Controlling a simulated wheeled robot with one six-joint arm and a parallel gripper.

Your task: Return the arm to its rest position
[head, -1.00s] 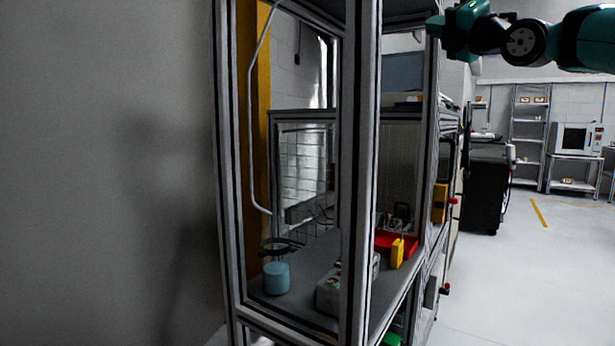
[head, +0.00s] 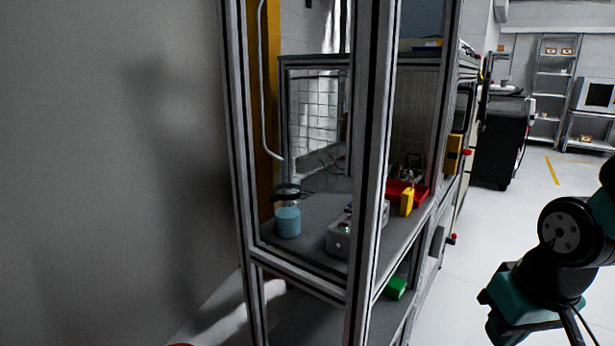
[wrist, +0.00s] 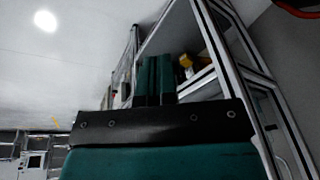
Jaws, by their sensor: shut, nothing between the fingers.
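My gripper (wrist: 156,80) shows in the wrist view with its two teal fingers together and nothing between them. It is in free space, with the frame and shelves of the workbench behind it. In the head view, my teal and black arm (head: 562,228) is at the lower right, bent downward over the open floor and apart from the workbench. The fingertips are hard to make out in the head view.
A metal-framed workbench (head: 372,150) stands left of my arm. A green block (head: 396,288) lies on the lower shelf.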

